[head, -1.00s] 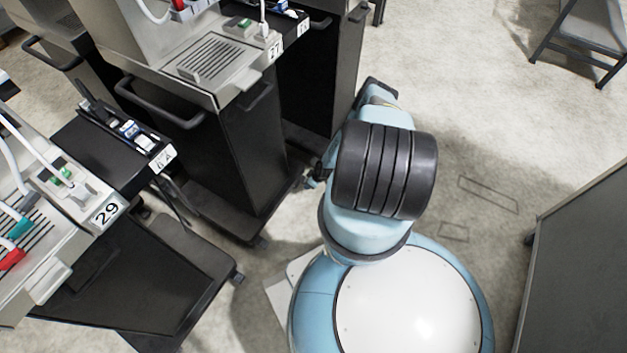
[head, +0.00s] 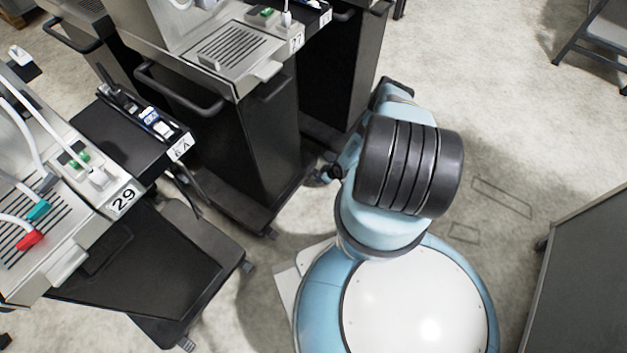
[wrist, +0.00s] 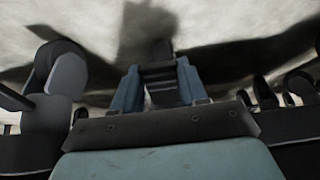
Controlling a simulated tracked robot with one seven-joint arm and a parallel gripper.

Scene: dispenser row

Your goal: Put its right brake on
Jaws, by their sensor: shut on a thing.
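The dispenser cart numbered 27 (head: 250,130) stands left of my arm, a tall dark cabinet on a low base with casters. My gripper (head: 322,178) is low beside the right side of this cart's base, partly hidden by my arm in the head view. In the wrist view my gripper's blue fingers (wrist: 160,88) are shut on a small dark part (wrist: 160,70). I cannot tell whether this part is the right brake. A grey caster wheel (wrist: 62,78) shows at the left of the wrist view. Darker wheels (wrist: 298,84) show at the right.
Cart 29 (head: 130,260) stands at the lower left, with a dark side shelf (head: 120,140) between it and cart 27. A grey panel (head: 590,260) stands at the right. The floor (head: 500,120) behind my arm is open.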

